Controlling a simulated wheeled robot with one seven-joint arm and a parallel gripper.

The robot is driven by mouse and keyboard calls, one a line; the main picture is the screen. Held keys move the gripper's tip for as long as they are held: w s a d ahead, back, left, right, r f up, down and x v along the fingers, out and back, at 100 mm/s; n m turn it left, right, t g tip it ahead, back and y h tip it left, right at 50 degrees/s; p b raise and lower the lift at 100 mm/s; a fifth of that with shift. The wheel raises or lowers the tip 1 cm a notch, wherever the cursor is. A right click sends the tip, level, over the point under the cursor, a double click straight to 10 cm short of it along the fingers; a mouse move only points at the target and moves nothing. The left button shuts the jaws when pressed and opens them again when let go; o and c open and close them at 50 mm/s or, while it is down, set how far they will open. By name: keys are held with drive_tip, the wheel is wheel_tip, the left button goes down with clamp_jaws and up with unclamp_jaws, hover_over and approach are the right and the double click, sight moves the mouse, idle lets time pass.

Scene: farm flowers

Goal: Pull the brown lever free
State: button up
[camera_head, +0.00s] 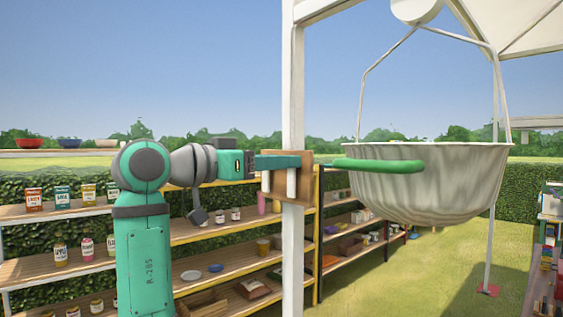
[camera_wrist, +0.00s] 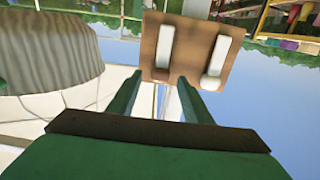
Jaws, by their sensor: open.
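A brown board (camera_head: 278,202) is on the white post, with two white pegs on its face. It also shows in the wrist view (camera_wrist: 190,75), with one white peg (camera_wrist: 165,46) at left and another (camera_wrist: 215,62) at right. I cannot make out a separate brown lever. My gripper (camera_wrist: 161,82) is open, its green fingers apart and pointing towards the board's edge near the left peg. In the head view my gripper (camera_head: 298,162) overlaps the upper part of the board. I cannot tell whether the fingers touch it. Nothing shows held between them.
A large pale basin (camera_head: 440,190) hangs from a white frame to the right, close to my gripper. A green bar (camera_head: 380,165) lies across its near side. Shelves (camera_head: 225,230) with jars and bowls stand behind.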

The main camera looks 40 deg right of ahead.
drive_tip(key=shift+d, duration=0.75)
drive_tip(key=shift+c, duration=0.6)
clamp_jaws()
drive_tip(key=shift+w, duration=0.1)
drive_tip(key=shift+a, duration=0.1)
